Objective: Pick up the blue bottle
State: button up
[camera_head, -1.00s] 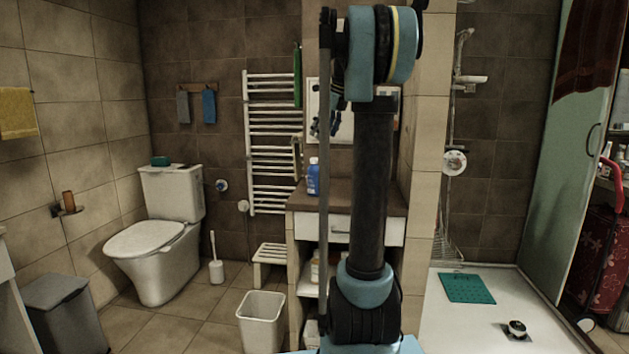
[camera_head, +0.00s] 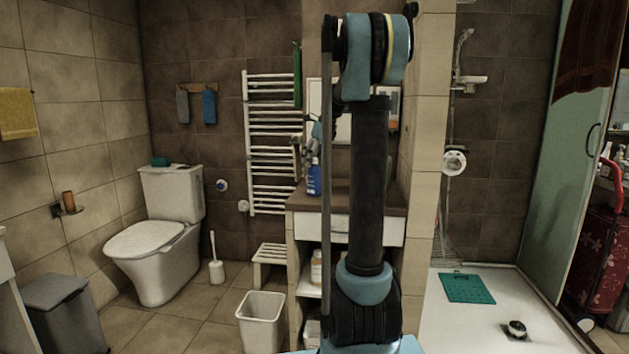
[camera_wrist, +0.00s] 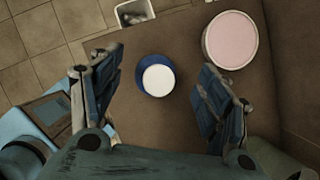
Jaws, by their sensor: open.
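The blue bottle (camera_head: 313,180) with a white cap stands upright on the brown top (camera_head: 395,196) of the cabinet in the head view. In the wrist view I look down on the bottle (camera_wrist: 141,78), with its round white cap facing me. My gripper (camera_wrist: 162,90) is open, with one finger to the left of the bottle and one to the right. Clear gaps show between the bottle and both fingers. In the head view my gripper (camera_head: 314,140) is small, just above the bottle and partly hidden by my arm.
A round pink-topped container (camera_wrist: 231,40) stands close by, above and right of the bottle in the wrist view. A white bin (camera_head: 261,318) and a small stool (camera_head: 270,258) are on the floor by the cabinet. A towel radiator (camera_head: 272,150) is on the wall behind.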

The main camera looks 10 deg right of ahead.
aim_at(311, 169)
jog(key=x, duration=0.5)
jog(key=shift+f, duration=0.4)
jog(key=shift+s+r, duration=0.1)
jog(key=shift+r, duration=0.1)
jog(key=shift+c, duration=0.8)
jog(key=shift+s+r, duration=0.1)
jog(key=c, duration=0.4)
jog(key=shift+s, duration=0.1)
jog(key=c, duration=0.5)
jog(key=shift+c, duration=1.2)
